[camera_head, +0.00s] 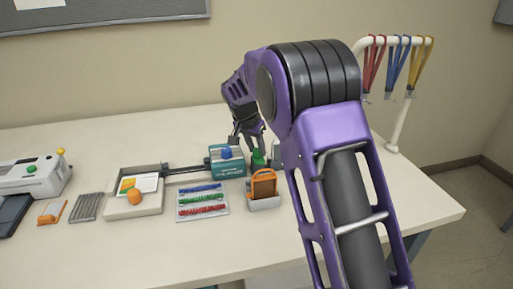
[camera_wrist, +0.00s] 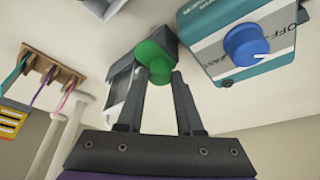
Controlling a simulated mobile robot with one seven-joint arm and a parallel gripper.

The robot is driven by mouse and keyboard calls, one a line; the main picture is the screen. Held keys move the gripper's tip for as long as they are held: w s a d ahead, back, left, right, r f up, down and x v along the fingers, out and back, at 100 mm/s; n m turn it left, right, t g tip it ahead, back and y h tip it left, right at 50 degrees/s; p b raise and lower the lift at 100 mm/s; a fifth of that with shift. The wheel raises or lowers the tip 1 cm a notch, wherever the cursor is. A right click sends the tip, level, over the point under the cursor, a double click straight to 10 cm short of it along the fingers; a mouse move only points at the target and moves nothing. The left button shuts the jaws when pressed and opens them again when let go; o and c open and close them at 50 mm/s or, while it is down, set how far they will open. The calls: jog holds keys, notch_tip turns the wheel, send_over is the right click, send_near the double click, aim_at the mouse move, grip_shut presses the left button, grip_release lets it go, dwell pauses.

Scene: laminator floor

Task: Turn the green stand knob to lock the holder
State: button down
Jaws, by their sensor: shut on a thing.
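The green stand knob (camera_wrist: 155,60) sits on a dark stand block (camera_wrist: 157,35). In the wrist view my gripper (camera_wrist: 160,80) has its two fingers on either side of the knob, shut on it. In the head view the green knob (camera_head: 258,158) shows just under my gripper (camera_head: 252,146), partly hidden by the fingers. An orange-framed holder (camera_head: 264,186) stands in a grey base in front of the knob. Whether the holder is locked cannot be told.
A teal box with a blue knob (camera_head: 226,160) stands close left of the stand. A tray of coloured strips (camera_head: 203,203), a tray with an orange knob (camera_head: 134,205) and a white machine (camera_head: 32,176) lie further left. Lanyards (camera_head: 395,62) hang on a rack at right. The front tabletop is clear.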

jog(key=shift+n, duration=0.4)
jog(key=n+y, duration=0.1)
jog(key=n, duration=0.2)
jog(key=shift+d+r+n+t+y+p, duration=0.1)
jog(key=shift+d+n+t+y+p, duration=0.1)
jog(key=shift+n+t+y+p, duration=0.15)
jog(key=n+y+p, duration=0.2)
jog(key=n, duration=0.2)
jog(key=shift+d+n, duration=0.15)
jog(key=shift+n, duration=0.2)
jog(key=n+p, duration=0.1)
jog(key=n, duration=0.1)
jog(key=n+g+y+p, duration=0.1)
jog(key=n, duration=0.1)
jog(key=shift+y+p, duration=0.25)
jog(key=shift+p, duration=0.05)
jog(key=n+g+y+p, duration=0.1)
jog(key=n, duration=0.3)
jog(key=shift+w+d+p, duration=0.1)
jog(key=shift+p, duration=0.2)
jog(key=shift+n, duration=0.4)
jog(key=c, duration=0.6)
grip_release()
jog(key=shift+o, duration=0.2)
